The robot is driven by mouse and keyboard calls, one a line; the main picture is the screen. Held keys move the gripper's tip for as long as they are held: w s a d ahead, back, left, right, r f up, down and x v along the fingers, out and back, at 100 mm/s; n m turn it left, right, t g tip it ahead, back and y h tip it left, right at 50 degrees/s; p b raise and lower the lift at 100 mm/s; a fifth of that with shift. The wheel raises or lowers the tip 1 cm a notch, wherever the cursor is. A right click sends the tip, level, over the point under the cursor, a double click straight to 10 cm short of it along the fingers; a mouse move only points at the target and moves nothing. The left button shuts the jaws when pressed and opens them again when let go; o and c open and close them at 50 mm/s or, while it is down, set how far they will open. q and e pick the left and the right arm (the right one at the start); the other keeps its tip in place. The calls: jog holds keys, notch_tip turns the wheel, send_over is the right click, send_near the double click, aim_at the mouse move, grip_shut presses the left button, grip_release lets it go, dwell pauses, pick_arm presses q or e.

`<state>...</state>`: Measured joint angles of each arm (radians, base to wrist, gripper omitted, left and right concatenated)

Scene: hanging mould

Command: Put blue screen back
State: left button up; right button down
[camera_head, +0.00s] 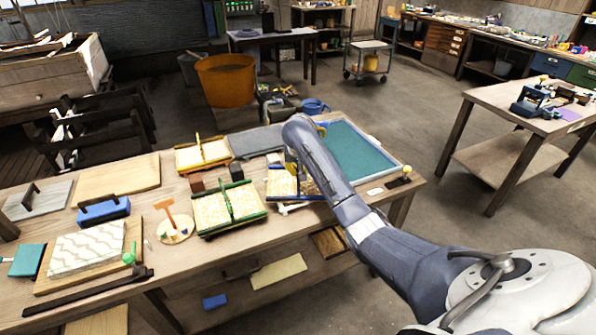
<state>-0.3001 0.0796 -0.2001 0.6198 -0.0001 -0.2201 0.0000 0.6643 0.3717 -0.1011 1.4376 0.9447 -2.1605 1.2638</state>
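A wide shallow frame with a flat teal-blue surface (362,158) lies at the right end of the workbench, partly covered by my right arm. A smaller frame with a pale mesh and dark blue and yellow edges (282,186) lies left of the arm and is partly hidden by it. My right arm reaches in from the lower right, over the bench between these two frames. My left gripper is not in view.
A green-edged mesh frame (229,208) and a yellow-edged one (202,155) lie mid-bench. A blue block with a black handle (104,213) and a wavy-patterned slab (88,250) are at left. An orange tub (226,82) stands behind. The bench is crowded.

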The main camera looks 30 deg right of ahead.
jog(key=shift+f, duration=0.25)
jog(key=shift+f, duration=0.1)
jog(key=c, duration=1.6)
grip_release()
jog(key=shift+f, duration=0.1)
jog(key=shift+o, duration=0.2)
jog(key=shift+r, duration=0.4)
jog(key=v, duration=0.9)
jog(key=shift+a, duration=0.15)
jog(key=shift+v, duration=1.35)
jog(key=shift+s, duration=0.1)
